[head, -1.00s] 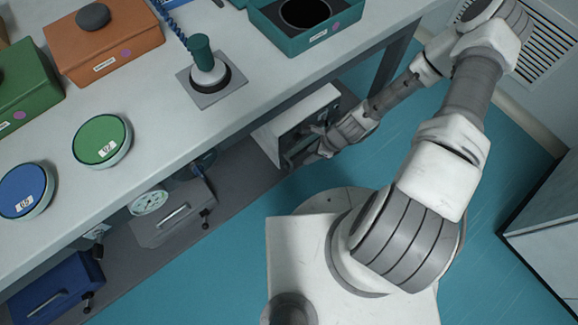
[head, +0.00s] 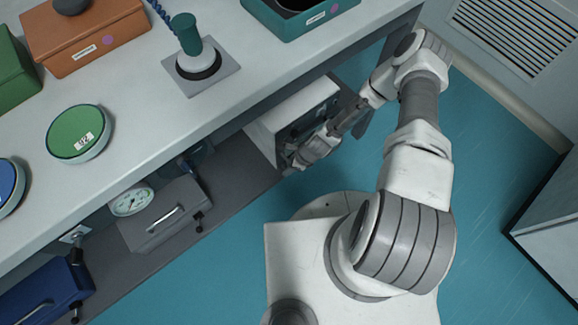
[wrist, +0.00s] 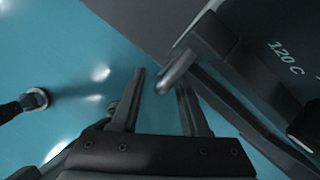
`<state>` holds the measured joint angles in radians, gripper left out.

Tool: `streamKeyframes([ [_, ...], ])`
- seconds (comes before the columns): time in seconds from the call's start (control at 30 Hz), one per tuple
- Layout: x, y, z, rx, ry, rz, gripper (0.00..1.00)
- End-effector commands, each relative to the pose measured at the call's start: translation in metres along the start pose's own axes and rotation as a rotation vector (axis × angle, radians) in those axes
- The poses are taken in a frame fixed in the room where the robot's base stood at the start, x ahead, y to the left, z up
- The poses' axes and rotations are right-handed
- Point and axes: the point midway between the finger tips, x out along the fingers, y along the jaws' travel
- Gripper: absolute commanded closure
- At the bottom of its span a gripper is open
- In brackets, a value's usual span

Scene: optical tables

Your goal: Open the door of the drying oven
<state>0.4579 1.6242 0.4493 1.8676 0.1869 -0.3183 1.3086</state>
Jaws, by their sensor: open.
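The drying oven (head: 290,110) is a white box with a dark front, low under the table in the head view. My gripper and forearm cover much of its front there. The wrist view shows its dark front (wrist: 285,75) at the right, marked "120 C". A rounded metal handle end (wrist: 176,72) shows at the tips of my open gripper (wrist: 160,84), between the fingers and closer to the right one. Whether it touches a finger I cannot tell. Nothing is gripped. I cannot tell whether the door is fully closed.
The table top (head: 130,120) hangs over the oven. A grey box with a handle (head: 165,213) and a round dial (head: 131,200) stand to its left under the table. Blue floor (head: 230,265) is clear in front. A white cabinet (head: 550,225) stands at the right.

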Motion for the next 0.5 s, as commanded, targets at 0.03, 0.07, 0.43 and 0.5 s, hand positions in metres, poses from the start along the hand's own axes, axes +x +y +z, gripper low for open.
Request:
streamKeyframes([
  [0.03, 0.0014, 0.0000, -0.0001, 0.000, 0.000, 0.000, 0.55],
  [0.07, 0.0016, -0.0001, -0.0001, 0.000, 0.000, 0.000, 0.55],
  [0.43, 0.0011, -0.0001, 0.0000, 0.001, 0.000, 0.000, 0.86],
  [0.5, 0.0010, -0.0001, 0.0000, 0.001, 0.000, 0.000, 0.98],
])
